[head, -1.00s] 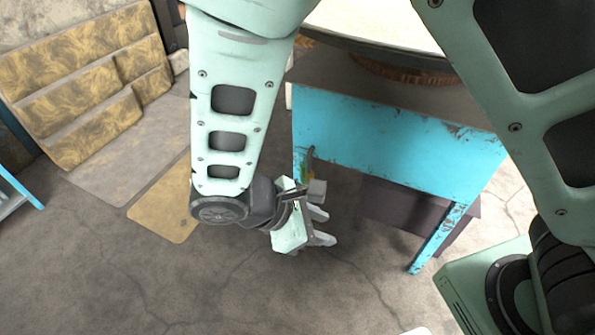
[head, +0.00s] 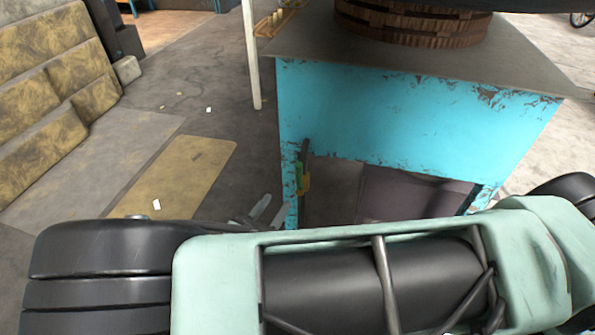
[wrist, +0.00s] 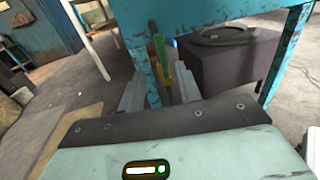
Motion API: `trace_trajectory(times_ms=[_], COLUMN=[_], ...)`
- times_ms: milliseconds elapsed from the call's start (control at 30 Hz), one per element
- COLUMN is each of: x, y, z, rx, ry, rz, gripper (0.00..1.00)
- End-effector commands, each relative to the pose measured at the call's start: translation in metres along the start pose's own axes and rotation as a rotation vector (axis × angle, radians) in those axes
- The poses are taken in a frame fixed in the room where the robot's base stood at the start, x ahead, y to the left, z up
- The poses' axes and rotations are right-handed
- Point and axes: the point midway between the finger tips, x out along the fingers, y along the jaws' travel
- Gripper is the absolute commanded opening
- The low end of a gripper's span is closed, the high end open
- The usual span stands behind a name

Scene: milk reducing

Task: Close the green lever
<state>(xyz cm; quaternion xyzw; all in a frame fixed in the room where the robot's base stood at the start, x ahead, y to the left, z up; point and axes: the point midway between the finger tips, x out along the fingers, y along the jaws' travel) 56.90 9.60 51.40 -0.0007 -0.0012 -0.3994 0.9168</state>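The green lever (head: 303,168) stands upright at the left front leg of the blue table (head: 400,115). Its upper part is green with a dark top, and yellow shows below. In the wrist view the lever (wrist: 160,50) rises ahead of my gripper (wrist: 158,88), lined up with the gap between the two grey fingers. The fingers are apart with nothing visibly held. The lever appears beyond the fingertips; I cannot tell how far. In the head view only the grey fingertips (head: 268,210) show, just left of the table leg; my arm hides the rest.
A dark box (wrist: 225,65) with a round ring on top stands under the table. A woven round base (head: 410,22) sits on the tabletop. A worn yellow sofa (head: 50,80) and a flat yellow panel (head: 180,175) lie left. Floor between sofa and table is mostly clear.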

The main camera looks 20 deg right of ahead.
Motion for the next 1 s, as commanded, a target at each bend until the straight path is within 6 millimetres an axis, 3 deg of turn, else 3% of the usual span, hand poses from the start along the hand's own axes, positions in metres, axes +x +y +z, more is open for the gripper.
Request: trace_trajectory(times_ms=[300,533,733,1000], x=[0.069,0.109,0.127,0.131], y=[-0.002,-0.002,-0.001,-0.001], z=[-0.003,-0.003,-0.002,-0.001], rx=[0.000,0.000,0.001,0.001], ry=[0.000,0.001,0.002,0.003], rz=[-0.005,-0.005,-0.002,-0.002], gripper=[0.34,0.34,0.34,0.34])
